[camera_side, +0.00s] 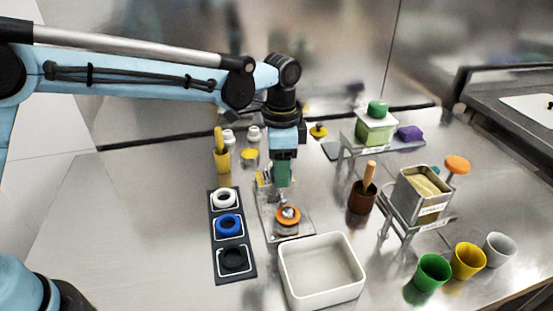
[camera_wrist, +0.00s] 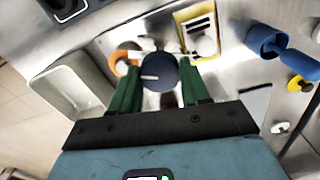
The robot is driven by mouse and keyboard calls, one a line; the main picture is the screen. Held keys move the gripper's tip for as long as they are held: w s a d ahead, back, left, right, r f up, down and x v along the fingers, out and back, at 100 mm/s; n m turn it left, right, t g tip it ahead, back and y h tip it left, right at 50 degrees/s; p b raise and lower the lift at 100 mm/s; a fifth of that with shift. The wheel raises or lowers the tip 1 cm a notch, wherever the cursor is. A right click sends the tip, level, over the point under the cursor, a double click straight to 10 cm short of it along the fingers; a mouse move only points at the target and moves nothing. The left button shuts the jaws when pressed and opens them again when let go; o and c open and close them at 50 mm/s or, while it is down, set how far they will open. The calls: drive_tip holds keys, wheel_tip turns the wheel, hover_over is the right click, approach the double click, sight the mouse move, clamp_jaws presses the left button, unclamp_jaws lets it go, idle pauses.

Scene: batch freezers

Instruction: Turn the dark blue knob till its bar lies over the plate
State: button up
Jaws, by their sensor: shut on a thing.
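The dark blue knob (camera_wrist: 160,74) shows in the wrist view, round, with a short pale bar on its top. The bar points to the left in that view. A yellow-edged plate (camera_wrist: 199,34) with dark marks lies at the knob's upper right, and the bar is not over it. My gripper (camera_wrist: 160,88) has its green fingers on both sides of the knob, shut on it. In the side view my gripper (camera_side: 283,178) points down over a metal base (camera_side: 297,232) and hides the knob.
An orange round part (camera_side: 288,215) sits at the base's front. A white bin (camera_side: 320,268) stands in front. A dark tray (camera_side: 217,265) with white, blue and black rings lies left. A brown pot (camera_side: 362,197) and a metal stand (camera_side: 402,228) are right.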

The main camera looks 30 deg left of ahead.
drive_tip(key=n, duration=0.4)
drive_tip(key=shift+n, duration=0.4)
idle(0.4)
drive_tip(key=o, duration=1.1)
drive_tip(key=shift+c, duration=0.2)
drive_tip(key=shift+r, duration=0.15)
wheel_tip(320, 180, up, 12)
